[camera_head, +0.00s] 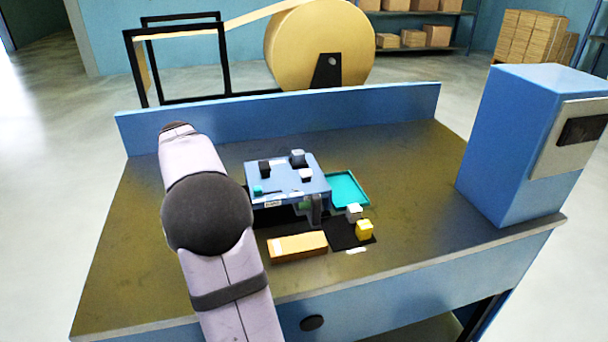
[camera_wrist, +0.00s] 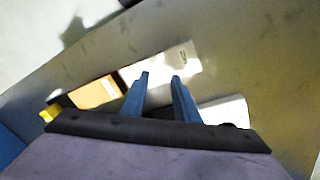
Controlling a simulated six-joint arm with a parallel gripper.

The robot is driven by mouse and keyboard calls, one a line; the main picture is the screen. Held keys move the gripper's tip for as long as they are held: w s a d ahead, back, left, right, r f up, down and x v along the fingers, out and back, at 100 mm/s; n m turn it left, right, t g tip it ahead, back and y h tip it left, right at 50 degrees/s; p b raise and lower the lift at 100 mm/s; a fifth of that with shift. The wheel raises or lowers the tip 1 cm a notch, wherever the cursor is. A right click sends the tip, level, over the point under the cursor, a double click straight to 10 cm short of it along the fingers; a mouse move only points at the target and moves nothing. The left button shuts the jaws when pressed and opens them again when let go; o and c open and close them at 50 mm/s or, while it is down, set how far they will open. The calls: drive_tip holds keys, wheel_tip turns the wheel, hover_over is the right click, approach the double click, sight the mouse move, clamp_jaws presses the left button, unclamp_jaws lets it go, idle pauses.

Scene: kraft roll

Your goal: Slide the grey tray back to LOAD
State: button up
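I cannot make out a grey tray for certain in either view. A black pad (camera_head: 341,232) lies on the bench, with a white cube (camera_head: 354,212) and a yellow cube (camera_head: 364,229) on it. A blue raised stand (camera_head: 283,183) with several small blocks on top is behind and left of it; the space beneath is dark and partly hidden. No LOAD marking is readable.
An orange-brown box (camera_head: 297,247) lies before the stand; it also shows left of my fingers (camera_wrist: 97,93). A teal tray (camera_head: 348,190) sits right of the stand. A blue machine (camera_head: 515,140) stands at the bench's right. The bench between tray and machine is clear.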

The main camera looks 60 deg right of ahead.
drive_tip(key=s+d+r+m+h+p, duration=0.1)
drive_tip(key=s+d+r+m+p, duration=0.15)
drive_tip(key=d, duration=0.35)
drive_tip(key=s+d+r+m+p, duration=0.1)
drive_tip(key=s+d+r+m, duration=0.15)
drive_tip(key=d, duration=0.25)
drive_tip(key=r+m+g+h+p, duration=0.1)
drive_tip(key=r+m+g+p, duration=0.15)
drive_tip(key=m, duration=0.45)
hover_over(314, 196)
drive_tip(key=w+a, duration=0.1)
drive_tip(key=a, duration=0.1)
drive_tip(key=f, duration=0.1)
drive_tip(key=shift+t, duration=0.25)
drive_tip(key=shift+w+d+p+x, duration=0.15)
drive_tip(key=shift+p+x, duration=0.75)
drive_tip(key=shift+x, duration=0.9)
drive_tip(key=shift+w+d+p+x, duration=0.15)
drive_tip(key=shift+p+x, duration=0.75)
drive_tip(key=shift+x, duration=0.95)
clamp_jaws()
